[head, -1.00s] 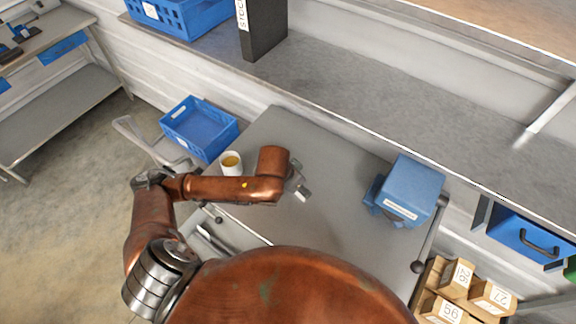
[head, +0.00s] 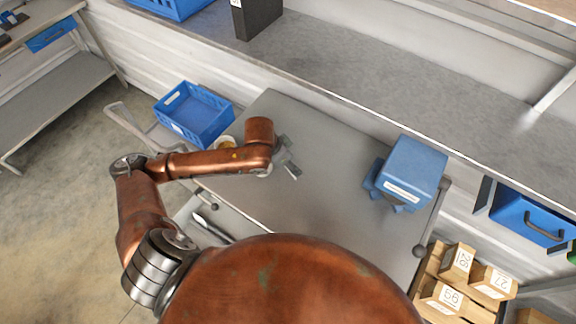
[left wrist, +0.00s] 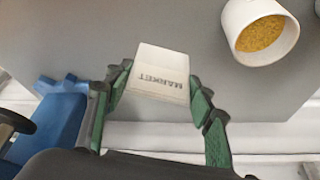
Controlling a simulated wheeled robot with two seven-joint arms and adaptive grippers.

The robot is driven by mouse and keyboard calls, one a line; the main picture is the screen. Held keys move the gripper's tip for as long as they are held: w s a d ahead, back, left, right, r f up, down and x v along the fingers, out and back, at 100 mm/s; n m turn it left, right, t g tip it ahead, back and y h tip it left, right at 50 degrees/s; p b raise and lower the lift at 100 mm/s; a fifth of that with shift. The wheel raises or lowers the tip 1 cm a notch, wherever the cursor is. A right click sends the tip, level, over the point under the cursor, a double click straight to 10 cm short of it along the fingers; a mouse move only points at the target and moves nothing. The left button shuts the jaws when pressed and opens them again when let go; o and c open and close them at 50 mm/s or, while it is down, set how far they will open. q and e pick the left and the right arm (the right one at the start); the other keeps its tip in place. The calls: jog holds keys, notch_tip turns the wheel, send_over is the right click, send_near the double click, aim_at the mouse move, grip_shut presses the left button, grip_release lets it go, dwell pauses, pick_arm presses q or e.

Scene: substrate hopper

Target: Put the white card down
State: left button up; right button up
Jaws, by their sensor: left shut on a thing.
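The white card (left wrist: 162,70) shows in the left wrist view, printed with "MARKET". My left gripper (left wrist: 158,84) is shut on it, with a green-padded finger at each side. In the head view my left gripper (head: 289,168) is over the grey table (head: 320,185), left of the blue machine. The card is hard to make out there. I cannot tell whether it touches the table surface. My right gripper is not in view.
A white cup of yellow grains (left wrist: 262,30) stands near the card; my arm partly hides it in the head view (head: 225,142). A blue machine (head: 410,170) stands at the table's right. A blue crate (head: 195,112) is beyond the left edge. The table's middle is clear.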

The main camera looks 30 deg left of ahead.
pick_arm(q)
jog(key=shift+w+a+f, duration=0.5)
jog(key=shift+w+f, duration=0.25)
jog(key=shift+f, duration=0.75)
jog(key=shift+w+a+f, duration=0.45)
jog(key=shift+w+f, duration=0.25)
jog(key=shift+f, duration=0.85)
jog(key=shift+w+a+f, duration=0.5)
jog(key=shift+w+f, duration=0.25)
jog(key=shift+f, duration=0.75)
jog(key=shift+f, duration=0.1)
jog(key=o, duration=0.9)
